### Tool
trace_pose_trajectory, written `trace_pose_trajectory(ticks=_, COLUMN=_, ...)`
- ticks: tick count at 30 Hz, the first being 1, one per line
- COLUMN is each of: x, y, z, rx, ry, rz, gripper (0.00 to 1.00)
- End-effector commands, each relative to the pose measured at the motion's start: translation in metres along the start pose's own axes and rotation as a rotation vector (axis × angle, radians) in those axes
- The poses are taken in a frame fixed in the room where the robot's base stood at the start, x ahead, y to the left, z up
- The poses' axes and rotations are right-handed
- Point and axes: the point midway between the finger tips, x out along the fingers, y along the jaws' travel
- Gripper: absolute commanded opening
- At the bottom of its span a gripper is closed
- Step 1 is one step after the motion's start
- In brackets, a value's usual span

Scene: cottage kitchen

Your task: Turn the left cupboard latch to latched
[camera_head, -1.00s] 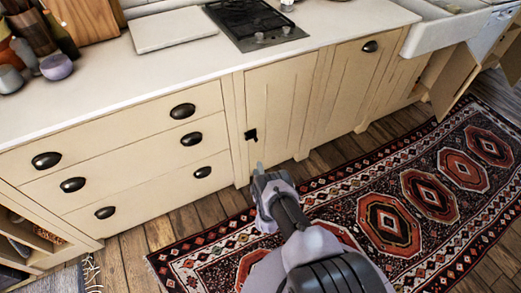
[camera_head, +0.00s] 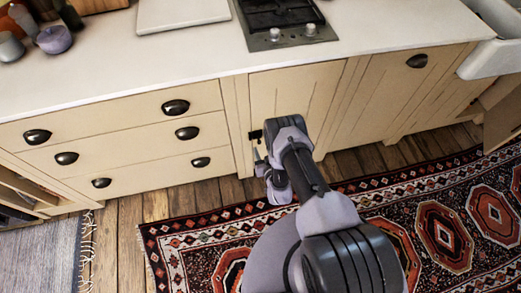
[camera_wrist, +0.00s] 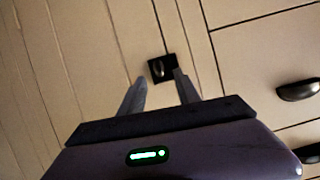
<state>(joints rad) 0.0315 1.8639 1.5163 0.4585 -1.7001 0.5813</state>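The left cupboard latch (camera_wrist: 161,68) is a small black square plate with a rounded turn piece, on the cream cupboard door's edge. In the wrist view it lies just beyond my gripper's fingertips (camera_wrist: 152,80), nearer the right finger. The two fingers are apart with nothing between them. In the head view the latch (camera_head: 255,135) is partly covered by my arm, and my gripper (camera_head: 258,160) is just below it. I cannot tell whether a fingertip touches the latch. The cupboard door (camera_head: 290,95) looks closed.
Drawers with dark cup handles (camera_head: 187,133) are left of the cupboard. The white worktop (camera_head: 120,70) with a hob (camera_head: 285,22) runs above. A patterned rug (camera_head: 180,240) covers the floor in front. An open door (camera_head: 502,122) stands at the far right.

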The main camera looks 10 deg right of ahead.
Motion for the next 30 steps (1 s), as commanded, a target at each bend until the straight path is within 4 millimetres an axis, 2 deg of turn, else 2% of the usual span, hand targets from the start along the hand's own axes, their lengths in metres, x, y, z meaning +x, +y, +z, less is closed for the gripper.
trace_pose_trajectory(ticks=1, x=0.016, y=0.001, z=0.009, rx=0.001, ry=0.004, rz=0.000, gripper=0.39)
trace_pose_trajectory(ticks=6, x=0.043, y=0.000, z=0.004, rx=0.001, ry=0.002, rz=0.000, gripper=0.39)
trace_pose_trajectory(ticks=11, x=0.053, y=0.000, z=0.000, rx=-0.001, ry=0.001, rz=-0.001, gripper=0.39)
trace_pose_trajectory(ticks=18, x=0.053, y=0.000, z=-0.002, rx=-0.001, ry=0.001, rz=0.000, gripper=0.39)
trace_pose_trajectory(ticks=19, x=0.053, y=0.000, z=-0.002, rx=-0.001, ry=0.001, rz=0.000, gripper=0.37)
trace_pose_trajectory(ticks=24, x=0.053, y=0.000, z=-0.002, rx=-0.001, ry=0.001, rz=0.000, gripper=0.04)
trace_pose_trajectory(ticks=25, x=0.053, y=0.000, z=-0.002, rx=-0.001, ry=0.001, rz=0.000, gripper=0.00)
trace_pose_trajectory(ticks=30, x=0.053, y=0.000, z=-0.002, rx=-0.007, ry=0.001, rz=0.002, gripper=0.00)
